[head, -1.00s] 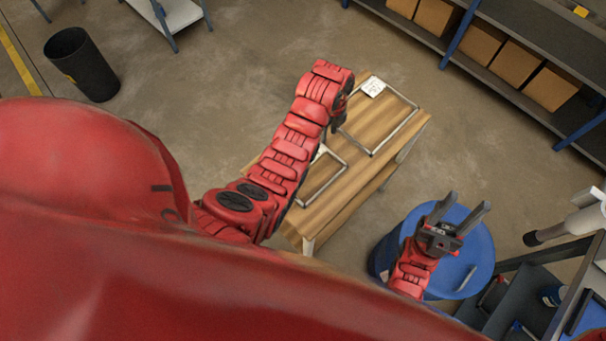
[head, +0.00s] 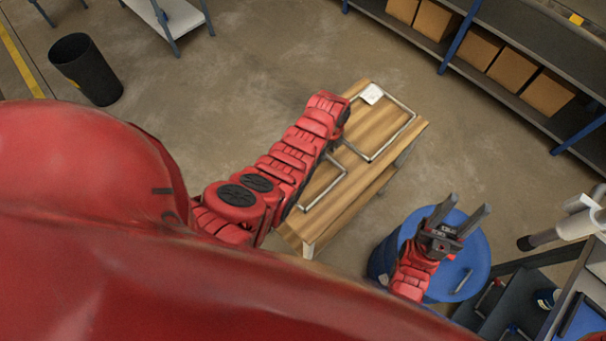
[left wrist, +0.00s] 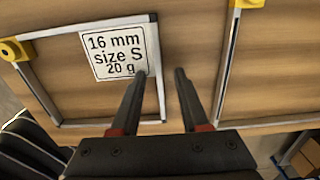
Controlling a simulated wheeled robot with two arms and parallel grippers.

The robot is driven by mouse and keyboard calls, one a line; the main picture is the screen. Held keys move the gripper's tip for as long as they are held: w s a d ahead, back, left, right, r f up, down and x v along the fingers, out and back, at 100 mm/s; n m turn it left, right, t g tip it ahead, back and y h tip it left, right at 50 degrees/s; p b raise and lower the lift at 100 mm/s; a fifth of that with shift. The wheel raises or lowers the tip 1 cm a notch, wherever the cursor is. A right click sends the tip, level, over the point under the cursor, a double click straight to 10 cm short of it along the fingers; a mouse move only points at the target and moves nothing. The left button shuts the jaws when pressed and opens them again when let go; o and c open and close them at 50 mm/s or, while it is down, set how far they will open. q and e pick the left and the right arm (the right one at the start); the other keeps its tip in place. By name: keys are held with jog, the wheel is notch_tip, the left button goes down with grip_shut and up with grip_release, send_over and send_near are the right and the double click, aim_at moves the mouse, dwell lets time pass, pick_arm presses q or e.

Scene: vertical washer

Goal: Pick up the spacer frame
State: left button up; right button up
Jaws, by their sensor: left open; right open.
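Two thin metal spacer frames lie flat on a wooden table. The smaller frame (left wrist: 48,97) is on the left in the left wrist view, with a white label (left wrist: 115,53) reading "16 mm size S 20 g"; in the head view it (head: 327,189) is partly hidden by my left arm. The larger frame (head: 390,142) lies farther back, and one side of it (left wrist: 230,60) shows in the left wrist view. My left gripper (left wrist: 159,74) is open, its fingers appearing either side of the smaller frame's right bar; contact cannot be told. My right gripper (head: 462,217) is open and empty.
The wooden table (head: 325,222) has bare wood around the frames. A blue drum (head: 473,254) stands below my right gripper. Shelves with cardboard boxes (head: 478,48) are at the back right, and a black bin (head: 86,70) stands at the left.

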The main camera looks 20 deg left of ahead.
pick_arm(q)
jog(key=shift+f, duration=0.45)
grip_shut()
